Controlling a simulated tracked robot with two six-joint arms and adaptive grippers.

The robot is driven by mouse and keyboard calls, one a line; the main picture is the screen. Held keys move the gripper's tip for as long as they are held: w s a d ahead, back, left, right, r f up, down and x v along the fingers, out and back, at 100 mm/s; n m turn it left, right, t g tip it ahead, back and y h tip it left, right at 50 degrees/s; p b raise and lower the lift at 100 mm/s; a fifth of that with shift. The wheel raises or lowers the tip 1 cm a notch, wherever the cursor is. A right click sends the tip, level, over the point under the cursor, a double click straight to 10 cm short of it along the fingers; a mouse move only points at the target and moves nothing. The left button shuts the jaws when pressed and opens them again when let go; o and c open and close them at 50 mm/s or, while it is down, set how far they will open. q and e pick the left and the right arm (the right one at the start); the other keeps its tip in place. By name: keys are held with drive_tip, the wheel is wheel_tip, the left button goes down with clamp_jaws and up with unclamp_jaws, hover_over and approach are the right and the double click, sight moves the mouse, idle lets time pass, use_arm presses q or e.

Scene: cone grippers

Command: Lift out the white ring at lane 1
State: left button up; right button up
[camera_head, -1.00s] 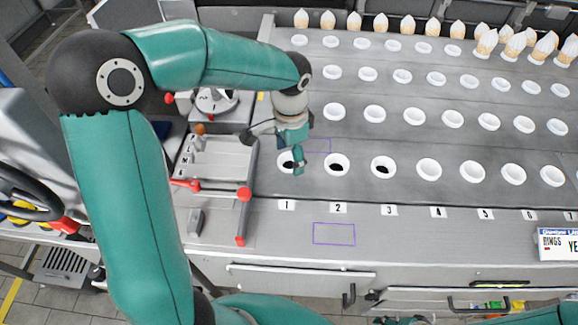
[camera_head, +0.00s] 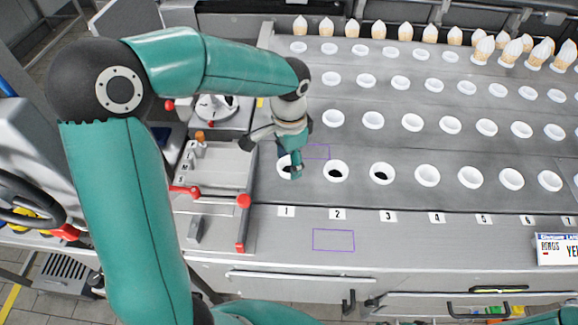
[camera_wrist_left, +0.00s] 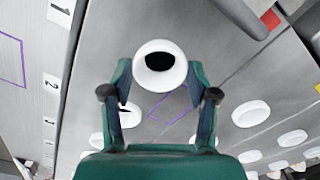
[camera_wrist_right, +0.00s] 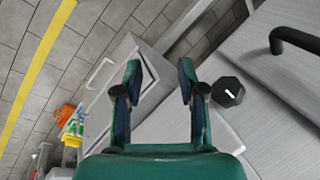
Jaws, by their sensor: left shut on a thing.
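The white ring at lane 1 (camera_head: 283,163) is at the left end of the front row, above the label 1 (camera_head: 286,211). My left gripper (camera_head: 291,171) is at this ring and partly covers it. In the left wrist view, the ring (camera_wrist_left: 160,83) sits between the fingertips of my left gripper (camera_wrist_left: 160,72), which are shut on its sides. Its dark opening faces the camera. I cannot tell whether it is clear of its seat. My right gripper (camera_wrist_right: 160,77) is open and empty in the right wrist view.
Lane 2's ring (camera_head: 336,171) is close on the right, with more white rings beyond. A lever panel with red knobs (camera_head: 243,201) stands close on the left. Purple outlines mark the deck (camera_head: 316,152) and front ledge (camera_head: 333,240). Filled cones (camera_head: 352,29) line the back.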

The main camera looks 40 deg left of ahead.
use_arm(q)
drive_tip(key=shift+r+p, duration=1.5)
drive_tip(key=shift+r, duration=0.6)
drive_tip(key=shift+r, duration=0.1)
